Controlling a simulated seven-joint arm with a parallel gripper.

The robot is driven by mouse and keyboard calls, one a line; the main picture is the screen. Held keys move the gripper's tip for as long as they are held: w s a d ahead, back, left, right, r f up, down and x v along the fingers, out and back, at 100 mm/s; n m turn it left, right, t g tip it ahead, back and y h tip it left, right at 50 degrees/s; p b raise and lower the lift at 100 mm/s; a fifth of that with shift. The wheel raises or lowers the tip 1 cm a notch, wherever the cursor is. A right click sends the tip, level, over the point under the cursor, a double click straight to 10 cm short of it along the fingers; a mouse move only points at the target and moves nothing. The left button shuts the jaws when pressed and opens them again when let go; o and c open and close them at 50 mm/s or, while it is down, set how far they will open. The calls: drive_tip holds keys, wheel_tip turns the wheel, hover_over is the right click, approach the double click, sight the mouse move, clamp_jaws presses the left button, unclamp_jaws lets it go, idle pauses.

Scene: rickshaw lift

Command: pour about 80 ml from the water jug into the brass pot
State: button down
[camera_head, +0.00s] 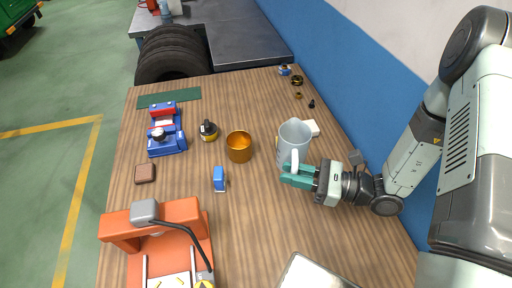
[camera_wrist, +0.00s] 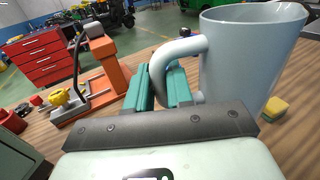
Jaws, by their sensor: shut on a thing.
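The water jug (camera_head: 293,143) is a pale grey-blue, semi-clear vessel with a handle, standing about upright at the right of the table. My gripper (camera_head: 294,176) is shut on its handle, and the green jaws also show around the handle in the wrist view (camera_wrist: 163,88). The jug body (camera_wrist: 243,60) fills the right of that view. I cannot tell whether its base touches the table or how much water it holds. The brass pot (camera_head: 239,147) is an amber-gold cup standing upright on the table, left of the jug and apart from it.
A black-and-yellow bottle (camera_head: 208,131) stands left of the pot. An orange machine (camera_head: 157,225) stands at the front. A white block (camera_head: 312,127) lies behind the jug.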

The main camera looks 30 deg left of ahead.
drive_tip(key=s+a+f+n+g+h, duration=0.1)
drive_tip(key=f+n+g+h, duration=0.1)
drive_tip(key=g, duration=0.1)
drive_tip(key=s+a+f+n+g+h, duration=0.2)
drive_tip(key=n+g, duration=0.1)
drive_tip(key=s+a+f+n+g+h, duration=0.1)
drive_tip(key=a+f+n+g+h, duration=0.1)
drive_tip(key=f+g, duration=0.1)
drive_tip(key=shift+s+n+g+h, duration=0.35)
drive_tip(key=shift+n+g+h, duration=0.05)
drive_tip(key=shift+g, duration=0.1)
drive_tip(key=shift+a+f+n+h, duration=0.3)
drive_tip(key=shift+f+h, duration=0.1)
drive_tip(key=shift+f, duration=0.15)
drive_tip(key=shift+r, duration=0.1)
drive_tip(key=w+a+r+m+g+y, duration=0.1)
drive_tip(key=w+a+r+m+y, duration=0.3)
drive_tip(key=r+m, duration=0.5)
drive_tip(key=shift+w+a+r+m, duration=0.25)
drive_tip(key=shift+w+a+m, duration=0.3)
drive_tip(key=shift+w+m, duration=1.2)
drive_tip(key=shift+s+a+m+y, duration=0.1)
drive_tip(key=shift+s+m+y, duration=0.25)
drive_tip(key=shift+m, duration=0.6)
drive_tip(key=shift+w+a+r+m+y, duration=0.25)
drive_tip(key=shift+w+r+m+y, duration=0.15)
drive_tip(key=shift+m, duration=0.3)
